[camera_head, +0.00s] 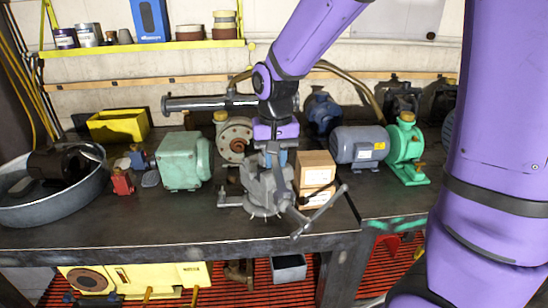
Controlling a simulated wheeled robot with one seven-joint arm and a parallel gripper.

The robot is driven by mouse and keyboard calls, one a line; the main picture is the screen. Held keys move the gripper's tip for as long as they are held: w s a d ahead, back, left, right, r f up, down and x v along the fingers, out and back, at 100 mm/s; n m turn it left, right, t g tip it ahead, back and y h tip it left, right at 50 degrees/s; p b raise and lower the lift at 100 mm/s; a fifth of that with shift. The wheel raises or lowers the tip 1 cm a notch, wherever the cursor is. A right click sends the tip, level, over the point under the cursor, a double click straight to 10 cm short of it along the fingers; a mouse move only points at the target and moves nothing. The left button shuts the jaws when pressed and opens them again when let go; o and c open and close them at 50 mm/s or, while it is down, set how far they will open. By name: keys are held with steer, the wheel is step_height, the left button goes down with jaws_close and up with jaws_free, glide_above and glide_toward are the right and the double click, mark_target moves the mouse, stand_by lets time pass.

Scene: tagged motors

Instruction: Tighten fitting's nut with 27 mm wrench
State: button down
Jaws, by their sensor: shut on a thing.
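My gripper (272,158) points down over the grey bench vise (262,192) near the middle of the bench. Its fingers look closed, and what sits between them is small and hard to tell from the vise jaws behind and below. I cannot make out a 27 mm wrench. The fitting and its nut are not clearly visible either; the gripper and vise crowd that spot. The vise's long handle (320,211) slants out at the front right, near the bench edge.
A pale green gearbox (183,160), a round flanged part (235,140) and a cardboard box (315,178) flank the vise. A blue-grey motor (358,146) and green pump (405,150) stand right. A metal tub (50,205) is left.

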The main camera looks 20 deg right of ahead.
steer(key=shift+f, duration=1.25)
stand_by(0.8)
steer(key=shift+a, duration=0.1)
steer(key=shift+w+a+m, duration=0.25)
steer(key=shift+a+m, duration=0.35)
steer(key=shift+a, duration=0.05)
steer(key=shift+w+a+m, duration=0.25)
steer(key=shift+a+m, duration=0.35)
steer(key=shift+w+a+m, duration=0.4)
steer(key=shift+a+m, duration=0.15)
steer(key=shift+m, duration=0.05)
steer(key=shift+w+a+m, duration=0.35)
steer(key=shift+a+m, duration=0.2)
steer(key=shift+m, duration=0.05)
steer(key=shift+w+a+m, duration=0.95)
steer(key=shift+w+m, duration=0.05)
steer(key=shift+m, duration=0.2)
